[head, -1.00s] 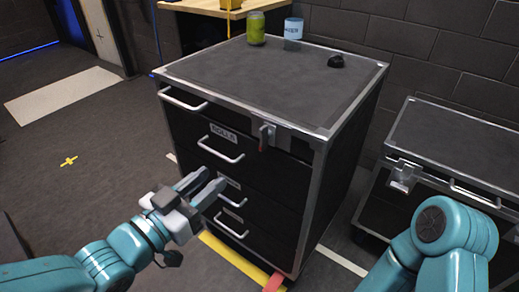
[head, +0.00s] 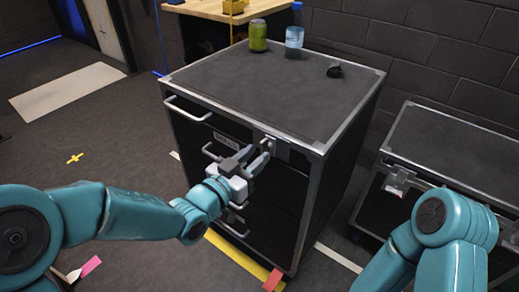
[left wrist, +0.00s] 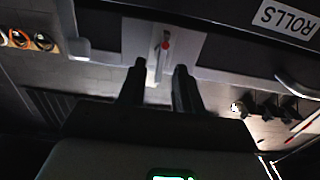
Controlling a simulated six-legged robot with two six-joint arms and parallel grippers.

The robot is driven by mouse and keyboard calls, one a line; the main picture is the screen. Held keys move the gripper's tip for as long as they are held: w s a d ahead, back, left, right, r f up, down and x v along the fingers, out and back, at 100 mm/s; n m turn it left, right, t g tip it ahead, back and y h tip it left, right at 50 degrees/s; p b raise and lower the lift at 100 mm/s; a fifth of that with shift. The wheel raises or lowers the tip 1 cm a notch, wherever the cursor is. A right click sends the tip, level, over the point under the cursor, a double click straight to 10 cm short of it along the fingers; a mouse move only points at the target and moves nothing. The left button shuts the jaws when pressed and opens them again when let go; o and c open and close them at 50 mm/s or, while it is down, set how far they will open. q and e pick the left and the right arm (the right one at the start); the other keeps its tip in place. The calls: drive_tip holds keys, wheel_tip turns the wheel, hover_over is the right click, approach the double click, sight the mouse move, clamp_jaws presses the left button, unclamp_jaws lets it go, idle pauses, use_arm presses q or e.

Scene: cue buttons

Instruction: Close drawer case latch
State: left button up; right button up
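The black drawer case (head: 345,135) with metal edges stands in the middle of the head view. Its latch (head: 270,143) is on the front near the top right, partly hidden by my left gripper. In the left wrist view the latch (left wrist: 162,48) is a pale plate with a narrow lever and a red spot, just beyond the fingertips and in line with the gap between them. My left gripper (head: 257,155) is open and empty in front of the latch; its two dark fingers also show in the wrist view (left wrist: 159,70). I cannot tell whether it touches the latch. My right gripper is out of view.
A lower case (head: 455,150) stands at the right. Drawer handles (head: 186,107) stick out on the front.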

sight(266, 148)
use_arm(q)
drive_tip(key=shift+x, duration=1.25)
clamp_jaws()
drive_tip(key=shift+w+a+f+n+b, duration=0.1)
drive_tip(key=shift+n+b, duration=0.65)
drive_tip(key=shift+n, duration=2.2)
drive_tip(key=shift+w+a+f+n+b, duration=0.15)
drive_tip(key=shift+n+b, duration=0.65)
drive_tip(key=shift+n, duration=2.2)
drive_tip(key=shift+s+a+f+n+b, duration=0.1)
drive_tip(key=shift+n+b, duration=0.65)
drive_tip(key=shift+n, duration=2.2)
